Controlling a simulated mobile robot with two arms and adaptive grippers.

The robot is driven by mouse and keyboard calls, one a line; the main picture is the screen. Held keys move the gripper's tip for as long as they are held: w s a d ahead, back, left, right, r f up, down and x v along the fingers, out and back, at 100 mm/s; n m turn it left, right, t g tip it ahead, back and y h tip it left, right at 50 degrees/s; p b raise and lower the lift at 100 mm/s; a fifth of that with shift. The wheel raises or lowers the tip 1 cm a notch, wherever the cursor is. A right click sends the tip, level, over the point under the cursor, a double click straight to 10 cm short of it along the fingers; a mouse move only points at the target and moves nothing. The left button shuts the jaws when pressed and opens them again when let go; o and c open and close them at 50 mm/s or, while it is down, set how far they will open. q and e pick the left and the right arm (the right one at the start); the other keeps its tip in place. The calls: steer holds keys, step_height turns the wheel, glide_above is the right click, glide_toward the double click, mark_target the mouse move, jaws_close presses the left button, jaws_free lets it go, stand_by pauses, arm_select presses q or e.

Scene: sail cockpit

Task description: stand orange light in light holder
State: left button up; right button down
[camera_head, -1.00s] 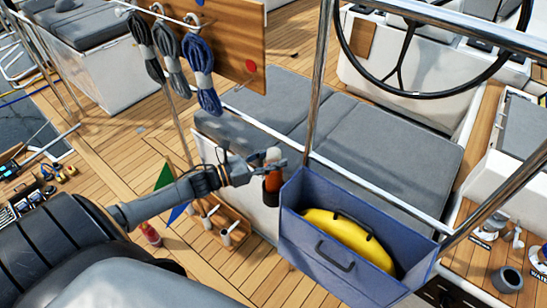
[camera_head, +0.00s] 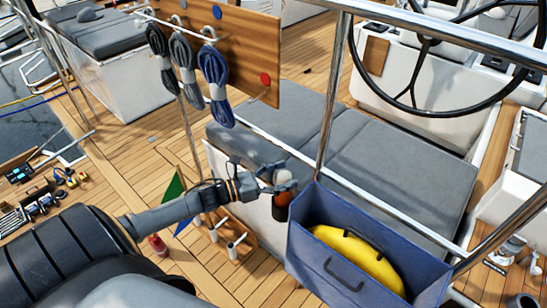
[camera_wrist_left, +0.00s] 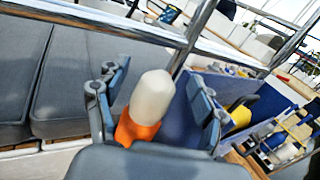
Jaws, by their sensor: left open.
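The orange light (camera_head: 280,196) has a white domed top and an orange body. In the head view it is upright beside the blue bag, its lower end in a dark light holder (camera_head: 279,210). In the left wrist view its white top and orange body (camera_wrist_left: 134,131) show between the two fingers. My left gripper (camera_head: 280,180) is open around the light; in the left wrist view gaps show between the fingers (camera_wrist_left: 158,82) and the white top. The gripper partly hides the light in the head view. My right gripper is out of view.
A blue bag (camera_head: 308,252) with a yellow object (camera_head: 358,258) hangs close to the right of the holder. A steel rail post (camera_head: 329,110) stands behind. Grey cushions (camera_head: 375,150) lie beyond. A wooden rack (camera_head: 216,236) with white holders is at left, below my arm.

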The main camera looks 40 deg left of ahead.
arm_select(q)
steer(key=v, duration=1.1)
steer(key=shift+s+a, duration=0.15)
steer(key=shift+s, duration=0.2)
stand_by(0.4)
